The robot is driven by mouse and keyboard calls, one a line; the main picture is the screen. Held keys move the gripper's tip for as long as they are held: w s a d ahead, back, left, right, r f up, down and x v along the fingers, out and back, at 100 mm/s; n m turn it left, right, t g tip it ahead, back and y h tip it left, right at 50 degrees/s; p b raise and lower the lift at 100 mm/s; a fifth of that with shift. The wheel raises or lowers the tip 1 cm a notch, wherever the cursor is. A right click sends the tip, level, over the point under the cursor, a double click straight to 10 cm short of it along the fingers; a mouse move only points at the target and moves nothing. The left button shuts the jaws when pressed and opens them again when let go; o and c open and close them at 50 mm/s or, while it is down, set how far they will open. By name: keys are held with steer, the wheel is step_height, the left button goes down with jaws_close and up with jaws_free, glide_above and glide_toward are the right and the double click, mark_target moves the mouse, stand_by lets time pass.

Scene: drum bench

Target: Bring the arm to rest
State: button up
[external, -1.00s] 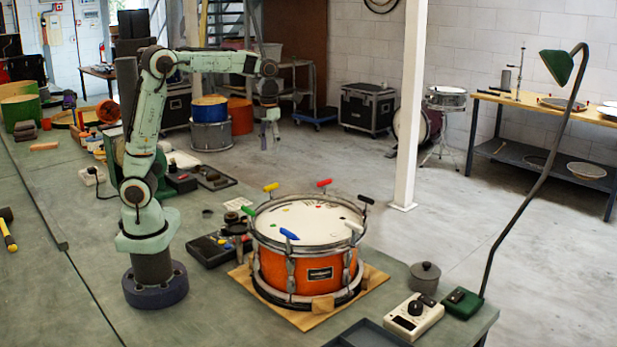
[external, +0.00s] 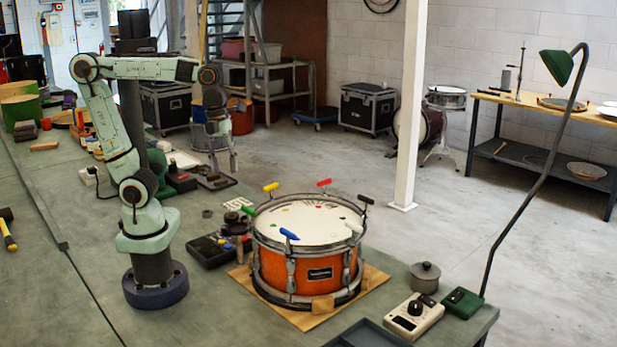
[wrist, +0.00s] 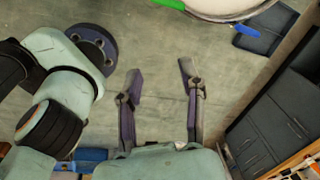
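My gripper (external: 224,170) hangs pointing down in the external view, in the air behind the drum and left of it. In the wrist view its two fingers (wrist: 161,73) are spread apart with nothing between them, so it is open and empty. My arm is bent, with its upper link leaning back to the left and its forearm about level. The orange snare drum (external: 305,255) stands on a wooden board with several coloured-handled keys around its rim. The drum's edge also shows at the top of the wrist view (wrist: 226,8).
A dark control box (external: 212,249) lies on the bench left of the drum. A lidded grey pot (external: 425,276), a white meter (external: 414,317) and a tall green lamp (external: 557,66) stand to the right. Loose parts and green drum shells fill the far left. The left bench surface is mostly clear.

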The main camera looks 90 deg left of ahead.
steer(key=s+f+n+y, duration=0.1)
steer(key=s+f+n, duration=0.2)
steer(key=n, duration=0.8)
steer(key=s+f+n+g, duration=0.1)
steer(key=s+f+n, duration=0.3)
steer(key=n, duration=0.6)
steer(key=shift+s+d+n+y, duration=0.3)
steer(key=shift+d+n+y, duration=0.1)
stand_by(1.1)
